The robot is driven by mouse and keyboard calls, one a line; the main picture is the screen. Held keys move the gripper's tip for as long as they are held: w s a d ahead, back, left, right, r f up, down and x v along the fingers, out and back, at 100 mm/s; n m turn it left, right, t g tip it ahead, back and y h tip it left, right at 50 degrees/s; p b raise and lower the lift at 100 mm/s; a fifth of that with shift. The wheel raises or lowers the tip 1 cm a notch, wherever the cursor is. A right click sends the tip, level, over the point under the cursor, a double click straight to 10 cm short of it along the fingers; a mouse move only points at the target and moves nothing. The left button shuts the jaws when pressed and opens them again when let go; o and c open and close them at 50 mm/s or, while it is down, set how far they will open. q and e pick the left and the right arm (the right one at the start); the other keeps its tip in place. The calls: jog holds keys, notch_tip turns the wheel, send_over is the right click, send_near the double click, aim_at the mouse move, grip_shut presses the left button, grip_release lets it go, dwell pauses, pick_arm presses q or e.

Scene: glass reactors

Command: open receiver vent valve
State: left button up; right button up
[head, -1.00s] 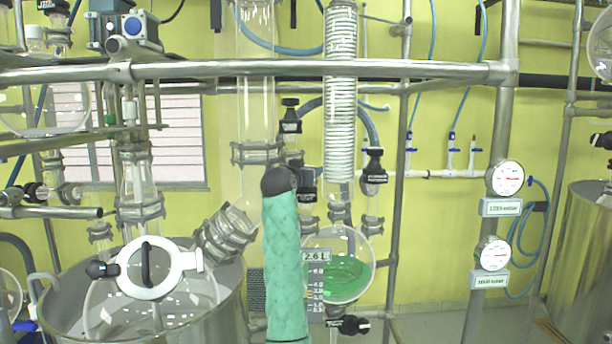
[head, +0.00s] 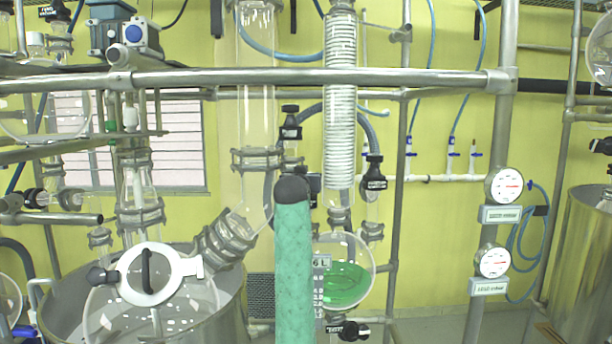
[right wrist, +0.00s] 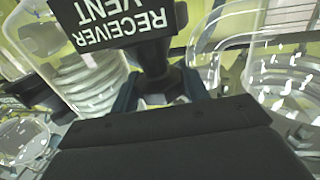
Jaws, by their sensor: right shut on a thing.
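The receiver vent valve (right wrist: 125,20) is black, with its label upside down at the top of the right wrist view. My right gripper (right wrist: 160,93) is shut on the valve's dark handle below the label. In the head view my right arm, in a green sleeve, rises in front of the glass receiver (head: 349,270), which holds green liquid. The arm hides my right gripper there and covers part of the receiver's volume label. A dark valve part shows just right of the arm's black top, mostly hidden and unreadable. My left gripper is not in view.
A coiled glass condenser (head: 340,100) stands above the receiver. Other black-tagged valves (head: 291,131) (head: 374,181) are close by. A metal rail (head: 300,78) crosses in front. A large glass reactor (head: 205,295) stands at left and two gauges (head: 504,186) (head: 492,261) at right.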

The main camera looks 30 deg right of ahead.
jog(key=n+t+y+p, duration=0.1)
jog(key=n+t+y, duration=0.2)
jog(key=y, duration=0.1)
jog(key=shift+n+y, duration=0.3)
jog(key=shift+n+t+y+p, duration=0.3)
jog(key=shift+n+t+y, duration=0.4)
jog(key=shift+n+y, duration=0.8)
jog(key=shift+m+y, duration=0.3)
jog(key=o, duration=0.8)
jog(key=shift+c, duration=0.2)
